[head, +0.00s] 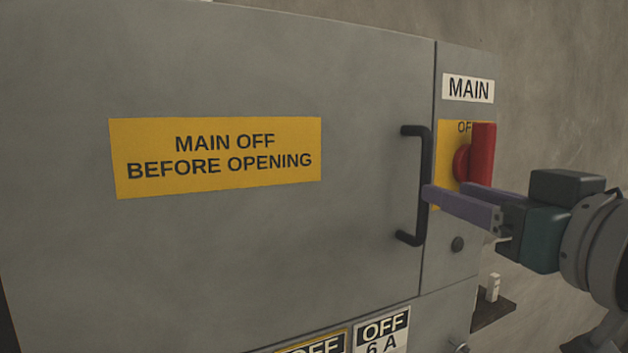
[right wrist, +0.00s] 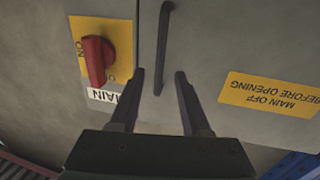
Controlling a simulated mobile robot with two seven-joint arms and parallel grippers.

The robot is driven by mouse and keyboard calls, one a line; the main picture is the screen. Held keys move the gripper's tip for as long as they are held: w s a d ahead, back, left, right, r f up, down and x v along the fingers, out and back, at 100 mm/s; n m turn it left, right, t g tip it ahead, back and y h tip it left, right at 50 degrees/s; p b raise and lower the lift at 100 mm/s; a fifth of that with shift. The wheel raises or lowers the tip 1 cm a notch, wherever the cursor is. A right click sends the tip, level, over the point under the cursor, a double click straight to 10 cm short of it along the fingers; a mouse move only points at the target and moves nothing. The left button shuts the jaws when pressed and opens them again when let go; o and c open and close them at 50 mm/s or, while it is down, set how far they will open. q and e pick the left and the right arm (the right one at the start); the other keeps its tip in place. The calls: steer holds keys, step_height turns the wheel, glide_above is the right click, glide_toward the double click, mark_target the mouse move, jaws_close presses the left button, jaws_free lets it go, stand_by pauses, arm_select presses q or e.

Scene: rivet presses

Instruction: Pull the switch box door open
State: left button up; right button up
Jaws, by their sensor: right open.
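The switch box door (head: 230,240) is a grey panel with a yellow "MAIN OFF BEFORE OPENING" label, and it looks shut. A black bar handle (head: 413,237) stands upright near its right edge; it also shows in the right wrist view (right wrist: 163,45). My right gripper (head: 447,190) comes in from the right at the handle's mid-height, its fingers open. In the right wrist view the fingertips (right wrist: 159,73) lie on either side of the handle's line, with the bar between them in the picture. Contact with the bar cannot be made out. My left gripper is not in view.
A red rotary switch (head: 482,150) on a yellow plate sits right of the door under a "MAIN" label (head: 468,88), close to the gripper. The wall is behind.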

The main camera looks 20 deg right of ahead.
mark_target(421, 233)
steer(key=shift+w+d+p, duration=0.2)
steer(key=shift+w+p, duration=0.35)
steer(key=shift+w, duration=1.1)
steer(key=shift+w+d+p, duration=0.2)
steer(key=shift+w+p, duration=0.3)
steer(key=shift+w, duration=1.15)
steer(key=shift+c, duration=0.3)
jaws_close()
